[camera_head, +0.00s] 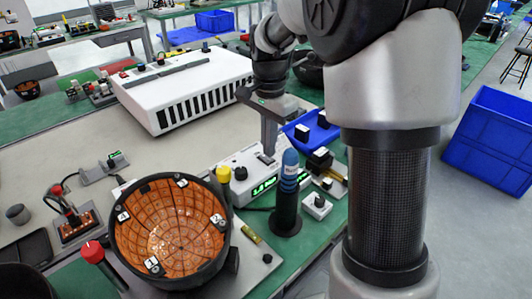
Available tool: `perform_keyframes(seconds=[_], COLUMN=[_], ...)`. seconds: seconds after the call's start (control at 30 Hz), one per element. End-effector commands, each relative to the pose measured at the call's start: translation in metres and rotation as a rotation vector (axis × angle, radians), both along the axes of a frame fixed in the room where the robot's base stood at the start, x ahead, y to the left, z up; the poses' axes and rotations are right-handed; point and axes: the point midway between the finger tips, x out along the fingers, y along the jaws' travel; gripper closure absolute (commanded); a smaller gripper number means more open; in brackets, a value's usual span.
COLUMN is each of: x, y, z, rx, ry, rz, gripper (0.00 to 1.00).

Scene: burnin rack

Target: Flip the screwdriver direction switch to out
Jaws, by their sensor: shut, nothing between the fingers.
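A white control box (236,163) with a green lit display (263,190) stands on the green bench at the centre. A screwdriver with a blue ribbed grip (289,170) stands upright in a black holder (286,215) just in front of the box. My gripper (268,153) points down with its fingers together, at the top of the box and behind the blue grip. I cannot tell whether the fingertips touch the box. The direction switch cannot be made out; its position is not readable.
A round black bowl with an orange gridded inside (172,228) stands at left front, with a red-topped knob (93,252) beside it. A long white vented unit (185,88) lies behind. A small blue bin (313,130) and small blocks are right of the box.

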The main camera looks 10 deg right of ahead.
Motion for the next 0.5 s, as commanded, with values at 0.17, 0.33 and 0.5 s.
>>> perform_keyframes(seconds=[0.17, 0.33, 0.5], x=[0.0, 0.0, 0.0], y=[0.0, 0.0, 0.0], z=[0.019, 0.033, 0.047], rx=[0.001, 0.001, 0.001], ry=[-0.001, -0.001, -0.001], rz=[0.0, 0.0, 0.0], gripper=[1.0, 1.0, 1.0])
